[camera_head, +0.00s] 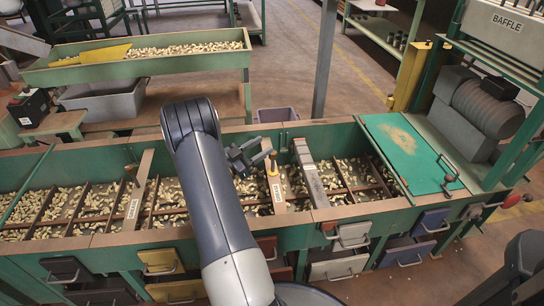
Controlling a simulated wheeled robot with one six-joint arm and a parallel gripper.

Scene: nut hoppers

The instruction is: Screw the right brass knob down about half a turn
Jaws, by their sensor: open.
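The right brass knob (272,164) stands on a short post at a pale upright gate board (277,190) in the long green hopper. My gripper (256,160) is open, just left of the knob at about its height in the picture. I cannot tell whether a finger touches it, and the jaws do not look closed around it. The left brass knob (131,171) tops a similar labelled board (135,205) farther left. My forearm hides part of the hopper between the two boards.
The green hopper (95,240) holds loose nuts between thin dividers. A grey slotted bar (309,172) stands close right of the right knob. A green lid (405,150) covers the right end. Coloured drawers (352,232) line the front. A second trough (150,62) stands behind.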

